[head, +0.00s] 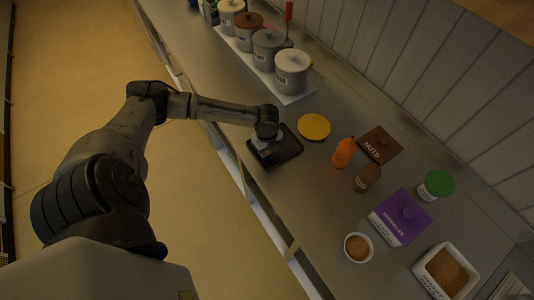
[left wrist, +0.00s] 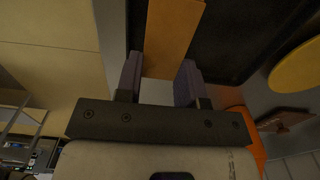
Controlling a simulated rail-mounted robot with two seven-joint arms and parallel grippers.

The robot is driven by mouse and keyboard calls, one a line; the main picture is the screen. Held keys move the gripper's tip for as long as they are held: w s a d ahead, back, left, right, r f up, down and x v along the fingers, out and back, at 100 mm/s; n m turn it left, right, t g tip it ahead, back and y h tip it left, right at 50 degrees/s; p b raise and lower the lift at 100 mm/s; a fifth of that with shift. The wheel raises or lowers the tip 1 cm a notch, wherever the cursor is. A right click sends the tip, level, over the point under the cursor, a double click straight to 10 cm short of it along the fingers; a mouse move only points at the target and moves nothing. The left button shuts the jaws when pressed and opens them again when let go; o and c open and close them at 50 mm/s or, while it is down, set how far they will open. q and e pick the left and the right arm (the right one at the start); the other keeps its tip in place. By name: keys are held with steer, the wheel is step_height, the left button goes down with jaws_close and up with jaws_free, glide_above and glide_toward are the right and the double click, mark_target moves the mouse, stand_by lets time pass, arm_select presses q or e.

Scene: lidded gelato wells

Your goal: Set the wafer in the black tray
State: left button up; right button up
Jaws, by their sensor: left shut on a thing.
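The black tray (head: 290,155) lies on the steel counter near its front edge. My left gripper (head: 266,146) points down over the left part of the tray. In the left wrist view my left gripper (left wrist: 158,80) is shut on the wafer (left wrist: 172,38), a flat orange-brown strip between its two fingers. The tray (left wrist: 228,40) shows dark behind and beside the wafer. The wafer is hard to make out in the head view. I cannot tell whether it touches the tray. My right gripper is not in view.
A yellow disc (head: 313,127) lies just beyond the tray. An orange bottle (head: 344,152), a brown jar (head: 367,179) and a NUTS lid (head: 380,145) stand to the right. A purple lid (head: 401,217) and a white bowl (head: 358,247) are nearer. Lidded canisters (head: 291,72) line the back.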

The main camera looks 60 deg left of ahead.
mark_target(267, 158)
arm_select(q)
steer(key=shift+f, duration=1.85)
steer(key=shift+f, duration=0.1)
steer(key=o, duration=0.6)
